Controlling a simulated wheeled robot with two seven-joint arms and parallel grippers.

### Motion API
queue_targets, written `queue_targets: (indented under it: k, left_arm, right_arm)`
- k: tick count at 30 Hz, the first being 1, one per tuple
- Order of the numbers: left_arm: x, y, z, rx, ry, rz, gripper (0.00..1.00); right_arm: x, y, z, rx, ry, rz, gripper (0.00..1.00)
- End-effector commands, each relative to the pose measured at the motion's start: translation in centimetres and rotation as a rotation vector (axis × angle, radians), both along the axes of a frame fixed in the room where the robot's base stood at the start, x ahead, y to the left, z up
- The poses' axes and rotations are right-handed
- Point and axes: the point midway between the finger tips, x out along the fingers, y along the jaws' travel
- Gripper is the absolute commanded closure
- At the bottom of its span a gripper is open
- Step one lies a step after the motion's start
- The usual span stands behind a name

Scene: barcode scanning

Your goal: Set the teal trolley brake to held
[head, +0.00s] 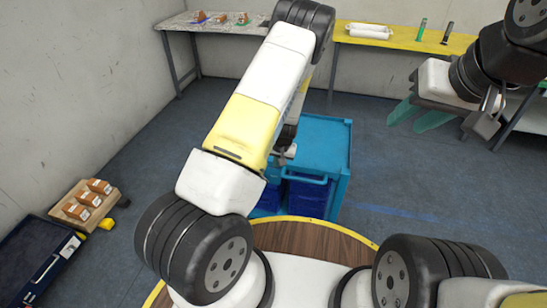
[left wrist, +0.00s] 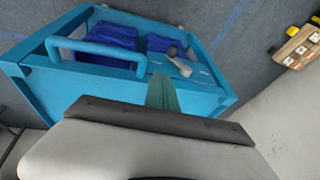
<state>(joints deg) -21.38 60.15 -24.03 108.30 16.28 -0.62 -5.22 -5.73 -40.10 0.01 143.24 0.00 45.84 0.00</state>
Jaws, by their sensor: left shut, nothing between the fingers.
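The teal trolley (head: 325,132) stands beyond the round wooden-topped base, partly hidden by my left arm in the head view. The left wrist view shows its frame (left wrist: 40,90), a rounded handle (left wrist: 95,46) and a small brake lever (left wrist: 180,65) with a dark knob and pale arm, between small white marks. My left gripper (left wrist: 162,82) is shut and empty, its greenish fingers pointing at the trolley close to the lever; contact cannot be told. In the head view its fingers are hidden behind my arm. My right gripper (head: 416,115) is open and empty, off to the right.
Blue bins (left wrist: 105,40) sit inside the trolley. A wooden tray (head: 62,211) with boxes and a dark case (head: 30,262) lie at the left. A pale table (head: 190,23) and a yellow table (head: 400,38) line the back. Floor right of the trolley is clear.

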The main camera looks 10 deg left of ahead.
Motion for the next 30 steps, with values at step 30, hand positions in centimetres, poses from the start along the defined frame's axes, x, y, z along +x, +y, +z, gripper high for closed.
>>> queue_targets:
  k: [30]
  left_arm:
    - [1.8, 1.9, -9.0, 0.039, 0.005, -0.013, 1.0]
  right_arm:
    - [0.0, 0.0, 0.0, 0.0, 0.0, 0.0, 0.64]
